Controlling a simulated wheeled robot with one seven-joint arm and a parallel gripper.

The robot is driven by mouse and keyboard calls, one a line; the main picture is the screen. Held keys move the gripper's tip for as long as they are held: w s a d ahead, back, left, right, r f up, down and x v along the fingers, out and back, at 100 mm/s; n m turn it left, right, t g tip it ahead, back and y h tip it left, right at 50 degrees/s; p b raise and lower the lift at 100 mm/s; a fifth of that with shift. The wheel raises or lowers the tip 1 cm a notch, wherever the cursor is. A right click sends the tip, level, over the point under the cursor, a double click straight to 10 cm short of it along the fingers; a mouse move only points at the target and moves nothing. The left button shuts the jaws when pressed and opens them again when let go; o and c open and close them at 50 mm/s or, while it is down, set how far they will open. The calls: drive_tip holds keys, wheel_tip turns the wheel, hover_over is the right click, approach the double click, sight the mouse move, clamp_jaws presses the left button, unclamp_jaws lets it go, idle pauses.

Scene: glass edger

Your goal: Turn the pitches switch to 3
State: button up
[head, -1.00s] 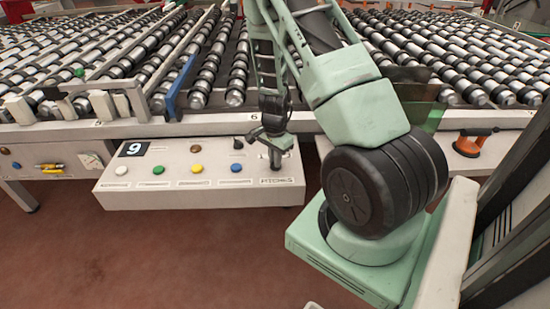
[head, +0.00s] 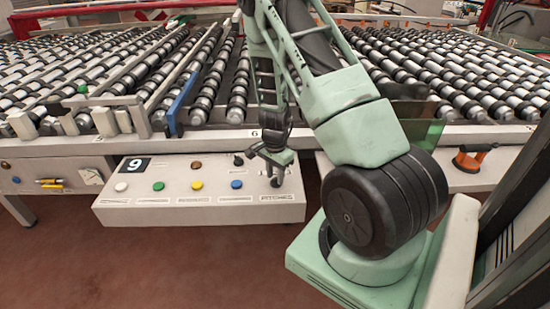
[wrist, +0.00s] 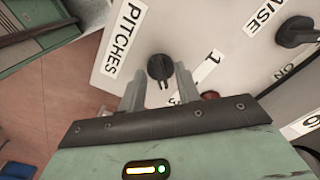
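The pitches switch, a round black knob (wrist: 160,68), sits on the light panel face beside the PITCHES label (wrist: 124,37). The digit 1 (wrist: 208,58) and a partly covered 3 (wrist: 173,101) are printed near it. My gripper (wrist: 160,76) is open, with one finger on either side of the knob; I cannot tell whether they touch it. In the head view my gripper (head: 275,178) is over the right end of the control panel (head: 150,213), where it hides the knob.
A second black switch (wrist: 297,33) stands close by, and a red part (wrist: 210,95) shows behind my right finger. White, green, yellow and blue buttons (head: 237,184) line the panel. The roller table (head: 200,110) rises behind it. Red floor lies open in front.

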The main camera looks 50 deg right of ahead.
sight(275, 178)
wheel_tip(275, 178, up, 17)
drive_tip(key=shift+p, duration=0.4)
drive_tip(key=shift+f, duration=0.1)
idle(0.4)
drive_tip(key=s+a+r+n+y, duration=0.15)
drive_tip(key=a+n, duration=0.45)
drive_tip(key=a, duration=0.7)
drive_tip(key=a+r+n, duration=0.3)
drive_tip(key=a+n, duration=0.3)
drive_tip(key=a, duration=0.7)
drive_tip(key=s+a+r+n, duration=0.1)
drive_tip(key=s+a+n, duration=0.6)
drive_tip(key=s, duration=0.1)
drive_tip(key=s+a+r+n, duration=0.2)
drive_tip(key=s+a+n, duration=0.5)
drive_tip(key=s, duration=0.1)
drive_tip(key=shift+r+n+h, duration=0.25)
drive_tip(key=shift+n+h, duration=0.15)
drive_tip(key=shift+h, duration=0.05)
